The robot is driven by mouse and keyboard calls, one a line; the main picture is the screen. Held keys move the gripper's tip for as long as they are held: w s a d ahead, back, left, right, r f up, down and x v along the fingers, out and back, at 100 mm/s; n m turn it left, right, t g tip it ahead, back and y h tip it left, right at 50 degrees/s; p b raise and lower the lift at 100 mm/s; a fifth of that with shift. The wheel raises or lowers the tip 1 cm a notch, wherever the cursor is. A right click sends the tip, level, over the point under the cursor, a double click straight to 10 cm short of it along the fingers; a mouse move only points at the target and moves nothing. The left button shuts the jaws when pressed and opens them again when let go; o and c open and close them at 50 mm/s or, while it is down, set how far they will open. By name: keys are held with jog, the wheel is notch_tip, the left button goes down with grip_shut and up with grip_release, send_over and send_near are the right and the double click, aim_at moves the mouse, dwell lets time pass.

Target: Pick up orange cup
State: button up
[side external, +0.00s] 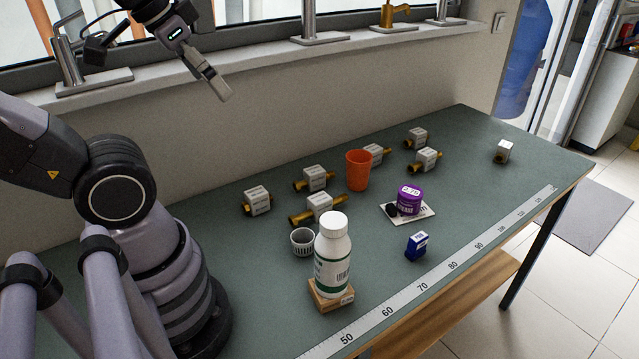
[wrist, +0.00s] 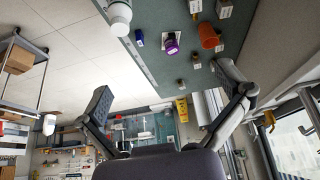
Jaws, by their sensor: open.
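The orange cup (side external: 357,171) stands upright on the green-grey table, among several boxed brass fittings. In the wrist view the orange cup (wrist: 209,36) shows near the top, right of centre. My gripper (side external: 221,91) is high above the table, near the window sill, up and to the left of the cup and well apart from it. In the wrist view my gripper (wrist: 168,98) has its two fingers spread wide with nothing between them.
A white bottle (side external: 332,255) stands on a wooden block (side external: 331,295). A small ribbed cup (side external: 302,242), a purple jar (side external: 409,199) on a white card and a blue box (side external: 416,246) stand nearby. Brass fittings (side external: 315,179) sit close around the cup. The table's right part is mostly clear.

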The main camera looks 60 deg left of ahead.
jog(key=w+a+f+n+t+y, duration=0.1)
jog(key=w+a+f+t, duration=0.2)
jog(key=w, duration=0.8)
jog(key=w+a+f, duration=0.3)
jog(key=w+f, duration=0.2)
jog(key=w, duration=0.6)
jog(key=n+t+y, duration=0.2)
jog(key=t, duration=0.2)
send_near(366, 157)
jog(key=f+v, duration=0.1)
jog(key=v, duration=0.6)
jog(key=shift+t, duration=0.3)
jog(key=x, duration=0.7)
jog(key=shift+d, duration=0.1)
jog(key=shift+x, duration=3.05)
jog(key=shift+c, duration=0.4)
